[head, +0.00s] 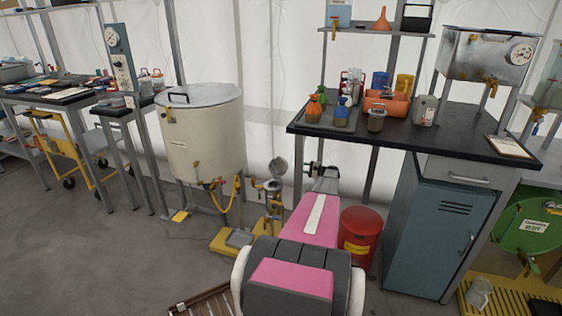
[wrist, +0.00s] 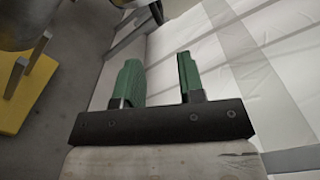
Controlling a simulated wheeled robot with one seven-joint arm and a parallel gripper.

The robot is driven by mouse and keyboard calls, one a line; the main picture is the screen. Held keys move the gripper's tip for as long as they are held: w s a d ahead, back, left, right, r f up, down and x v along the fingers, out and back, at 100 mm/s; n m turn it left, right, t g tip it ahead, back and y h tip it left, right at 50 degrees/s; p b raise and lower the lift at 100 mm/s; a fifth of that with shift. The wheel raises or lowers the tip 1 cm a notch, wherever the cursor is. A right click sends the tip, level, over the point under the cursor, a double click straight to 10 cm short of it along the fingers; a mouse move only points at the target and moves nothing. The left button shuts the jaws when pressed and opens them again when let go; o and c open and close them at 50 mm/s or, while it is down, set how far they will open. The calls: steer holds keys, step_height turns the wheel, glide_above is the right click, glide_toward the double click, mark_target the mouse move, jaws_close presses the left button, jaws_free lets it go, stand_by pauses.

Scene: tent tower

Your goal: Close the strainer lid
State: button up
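A small metal strainer (head: 273,187) stands low in the middle of the head view, to the right of the big cream tank. Its round lid (head: 278,167) is raised, tilted up above the body. My gripper (head: 309,168) is just right of the lid, at about its height in the picture, and apart from it. In the wrist view, my gripper (wrist: 161,75) shows two green fingers spread apart with nothing between them. I cannot make out the strainer for certain in the wrist view.
The cream tank (head: 205,140) stands on legs left of the strainer, with a yellow hose. A yellow base (head: 228,243) lies on the floor below. A red bin (head: 361,235) and a black-topped bench (head: 400,137) are on the right. White tent wall is behind.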

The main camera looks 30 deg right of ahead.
mark_target(280, 165)
steer(key=x, duration=1.1)
steer(key=shift+d, duration=0.1)
jaws_close()
